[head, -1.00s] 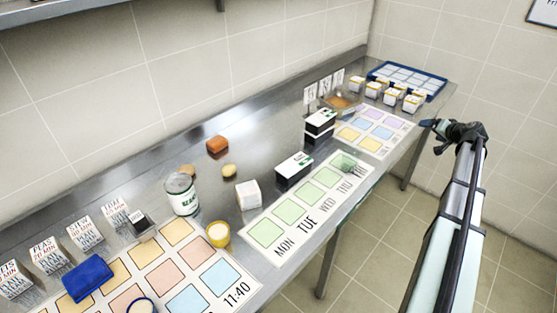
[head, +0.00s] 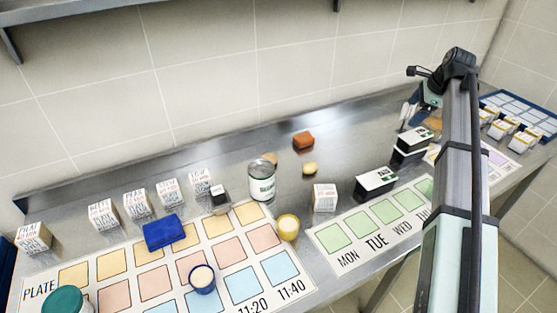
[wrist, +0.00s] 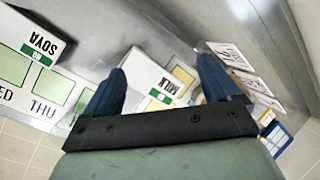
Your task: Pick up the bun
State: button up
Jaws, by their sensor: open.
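Two small tan rounded things lie on the steel counter in the head view. One is a bun-like round (head: 310,168) right of the bean can, and the other is a similar tan round (head: 270,157) partly hidden behind the can. I cannot tell for sure which is the bun. My gripper (head: 416,108) is to the right of both, over the black-and-white cartons' end of the counter. In the wrist view my gripper (wrist: 160,68) has its two blue fingers spread, with a milk carton (wrist: 150,78) beyond them. No bun shows in the wrist view.
The bean can (head: 261,180), a reddish-brown block (head: 303,141) and a white box (head: 325,197) stand around the tan rounds. Bare steel lies behind the rounds.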

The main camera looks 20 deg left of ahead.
jog(key=s+a+r+m+g+h, duration=0.1)
jog(key=s+a+r+m, duration=0.15)
jog(key=a, duration=0.85)
jog(key=m+g+h, duration=0.2)
jog(key=m, duration=0.1)
send_over(270, 156)
jog(key=f, duration=1.3)
jog(key=shift+s+a, duration=0.15)
jog(key=shift+s, duration=0.15)
jog(key=shift+w+f, duration=0.15)
jog(key=shift+f, duration=1.4)
jog(key=shift+w+f, duration=0.1)
jog(key=shift+f, duration=1.45)
jog(key=c, duration=1.2)
jog(key=shift+o, duration=0.2)
